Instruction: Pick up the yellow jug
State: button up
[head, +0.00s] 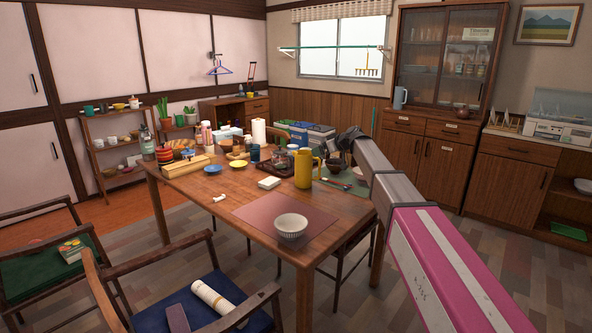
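The yellow jug (303,169) stands upright on the wooden dining table (203,185), at the table's right side, with its handle toward the right. My arm reaches in from the lower right. My gripper (346,138) is dark and small at the arm's far end, to the right of the jug and slightly above it in the picture. It looks apart from the jug, though the depth between them is hard to judge. The fingers are too small and partly hidden, so their opening does not show. I see nothing clearly held.
A brown bowl (338,167) is right of the jug, beside a green mat (349,186). A white bowl (291,225) sits on a pink placemat (255,212) in front. Chairs surround the table.

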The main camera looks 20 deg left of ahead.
jog(key=a, duration=0.1)
send_over(306, 169)
jog(key=w+a, duration=0.1)
jog(key=w, duration=0.2)
notch_tip(306, 169, down, 5)
jog(key=c, duration=1)
jog(key=shift+r, duration=0.1)
